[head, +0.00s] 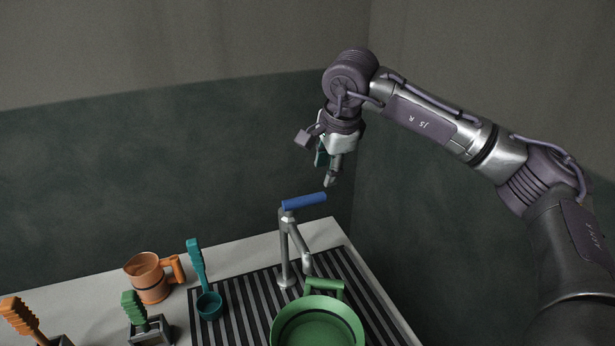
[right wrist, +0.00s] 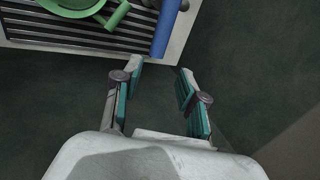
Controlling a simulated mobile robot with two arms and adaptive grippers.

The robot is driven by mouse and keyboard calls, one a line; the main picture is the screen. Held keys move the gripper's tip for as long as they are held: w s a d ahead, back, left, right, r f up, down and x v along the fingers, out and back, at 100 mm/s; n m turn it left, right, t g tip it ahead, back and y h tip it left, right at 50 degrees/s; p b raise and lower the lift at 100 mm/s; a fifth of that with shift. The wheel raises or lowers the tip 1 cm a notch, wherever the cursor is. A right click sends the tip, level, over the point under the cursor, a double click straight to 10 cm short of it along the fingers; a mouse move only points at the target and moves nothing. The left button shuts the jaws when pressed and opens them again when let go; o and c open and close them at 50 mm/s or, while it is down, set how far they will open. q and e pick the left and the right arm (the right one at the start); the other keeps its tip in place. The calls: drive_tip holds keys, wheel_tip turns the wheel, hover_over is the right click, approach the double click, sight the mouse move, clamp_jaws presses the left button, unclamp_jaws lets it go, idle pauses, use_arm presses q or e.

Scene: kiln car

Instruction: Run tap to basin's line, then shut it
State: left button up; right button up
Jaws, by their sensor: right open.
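The tap (head: 284,252) is a grey metal post with a spout slanting down to the right. Its blue lever (head: 305,201) points right in the head view, and the lever (right wrist: 166,28) also shows in the right wrist view. My left gripper is not in view.
The black ribbed drainer (head: 245,304) lies beneath the tap. Walls rise behind and at right.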

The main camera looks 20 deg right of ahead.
sight(320, 194)
drive_tip(key=shift+b+x, duration=1.15)
drive_tip(key=shift+x, duration=1.3)
drive_tip(key=shift+b+x, duration=0.6)
drive_tip(key=shift+x, duration=0.7)
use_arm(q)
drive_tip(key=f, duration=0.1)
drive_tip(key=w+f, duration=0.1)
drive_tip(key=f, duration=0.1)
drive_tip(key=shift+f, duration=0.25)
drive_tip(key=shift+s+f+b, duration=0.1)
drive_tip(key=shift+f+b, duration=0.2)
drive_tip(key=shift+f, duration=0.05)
use_arm(e)
drive_tip(key=shift+w+f, duration=0.15)
drive_tip(key=shift+f, duration=0.35)
